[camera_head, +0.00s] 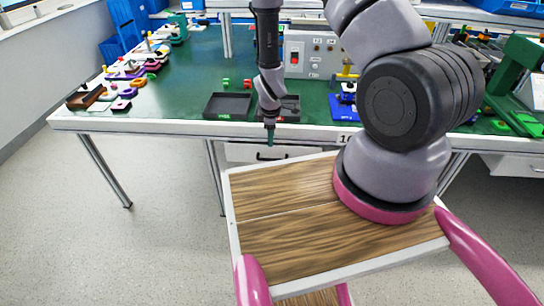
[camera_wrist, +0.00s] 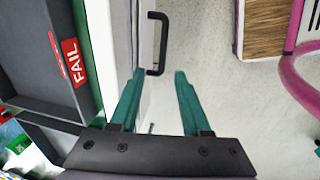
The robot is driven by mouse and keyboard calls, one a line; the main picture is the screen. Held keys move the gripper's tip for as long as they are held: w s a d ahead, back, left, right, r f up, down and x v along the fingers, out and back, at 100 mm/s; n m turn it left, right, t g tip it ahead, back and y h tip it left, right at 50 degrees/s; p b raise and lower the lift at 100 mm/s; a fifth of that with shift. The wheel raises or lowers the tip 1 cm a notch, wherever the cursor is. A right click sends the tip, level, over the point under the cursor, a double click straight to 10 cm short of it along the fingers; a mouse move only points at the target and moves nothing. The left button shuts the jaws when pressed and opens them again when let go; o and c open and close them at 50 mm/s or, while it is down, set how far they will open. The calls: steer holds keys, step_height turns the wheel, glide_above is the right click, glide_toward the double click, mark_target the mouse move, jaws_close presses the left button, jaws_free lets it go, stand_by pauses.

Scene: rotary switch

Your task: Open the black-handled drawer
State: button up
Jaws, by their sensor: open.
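The drawer (camera_head: 240,153) is a white front under the green-topped workbench in the head view, partly hidden by my arm's base board. It looks closed. Its black handle (camera_wrist: 165,42) is a bracket-shaped bar in the wrist view, standing out from the pale drawer front. My gripper (camera_wrist: 158,75) has two teal fingers, open and empty. The near end of the handle shows between the fingertips in that view; I cannot tell how far beyond them it lies, and no contact is visible. In the head view my gripper (camera_head: 270,137) points down at the bench's front edge.
The workbench (camera_head: 180,126) has its pale front edge beside my gripper. A dark tray (camera_head: 228,106) stands on top; a tray with a red FAIL label (camera_wrist: 73,62) shows in the wrist view. A switch box (camera_head: 309,55) stands behind. Floor left of my base is clear.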

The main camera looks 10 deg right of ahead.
mark_target(272, 159)
steer(key=f, duration=0.4)
steer(key=w+f, duration=0.1)
steer(key=f, duration=0.6)
steer(key=shift+w+d+f, duration=0.25)
steer(key=shift+d+f, duration=0.1)
jaws_close()
stand_by(1.0)
